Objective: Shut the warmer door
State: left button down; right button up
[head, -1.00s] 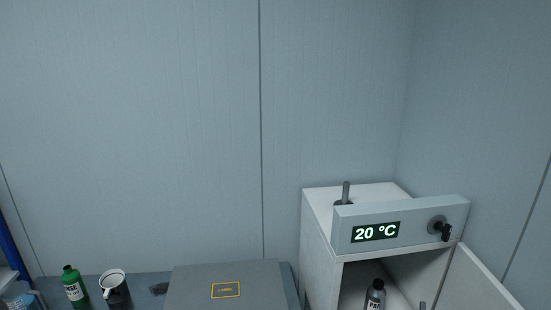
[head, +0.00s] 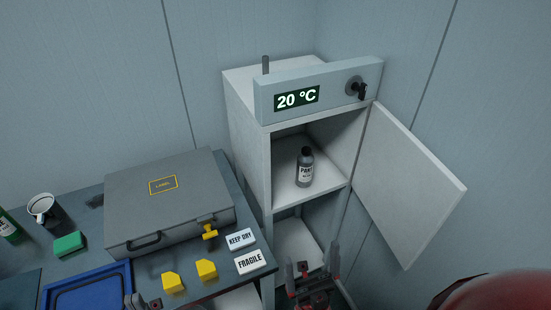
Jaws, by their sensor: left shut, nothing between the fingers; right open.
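The warmer (head: 248,140) is a pale grey cabinet with a 20 °C display and a black knob on its top panel. Its door (head: 410,185) stands wide open, swung out to the right from the right edge of the opening. A grey bottle (head: 305,170) stands upright on the shelf inside. My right gripper (head: 315,268) is open and empty, below the warmer opening and left of the door, touching neither. My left gripper (head: 143,301) shows only its tips at the bottom edge, shut and empty in front of the blue tray.
The table at left holds a grey case (head: 170,200), yellow blocks (head: 206,269), a blue tray (head: 60,290), KEEP DRY (head: 241,240) and FRAGILE (head: 250,262) labels, a green block (head: 69,244) and a mug (head: 45,209). A red rounded shape fills the lower right corner.

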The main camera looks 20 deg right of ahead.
aim_at(408, 192)
jog(key=k+l+z, duration=0.15)
jog(key=k+z, duration=0.3)
jog(key=k, duration=0.2)
jog(key=i+j+z, duration=0.1)
jog(key=z, duration=0.4)
jog(key=j+z, duration=0.25)
jog(key=z, duration=0.2)
jog(key=j+z, duration=0.25)
jog(key=z, duration=0.25)
jog(key=j+z, duration=0.25)
jog(key=z, duration=0.2)
jog(key=j, duration=0.4)
jog(key=i, duration=0.5)
